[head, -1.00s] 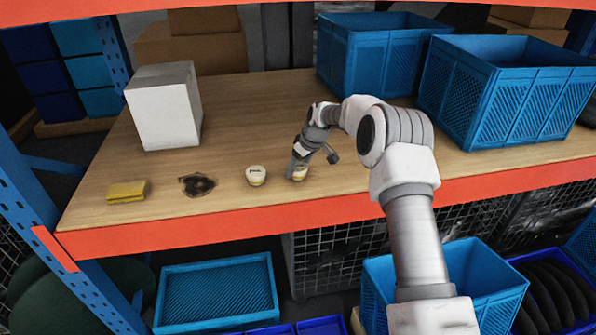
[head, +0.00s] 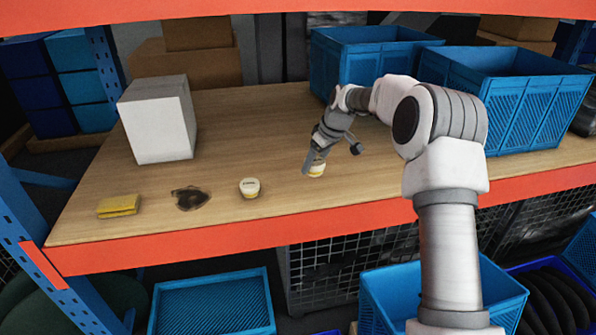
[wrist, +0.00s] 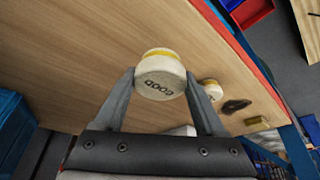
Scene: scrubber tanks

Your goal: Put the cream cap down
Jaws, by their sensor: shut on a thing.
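The cream cap (wrist: 160,76) is between the two fingers of my gripper (wrist: 158,88) in the wrist view. It is a round, cream-white piece with a yellow band and dark lettering on its face. In the head view the cap (head: 317,170) shows at the tip of my gripper (head: 314,163), near the front of the wooden shelf (head: 240,120). My gripper is shut on it. I cannot tell whether the cap touches the shelf or hangs just above it.
A white box (head: 157,120) stands behind. Blue crates (head: 510,110) fill the back right. Bare wood surrounds the held cap.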

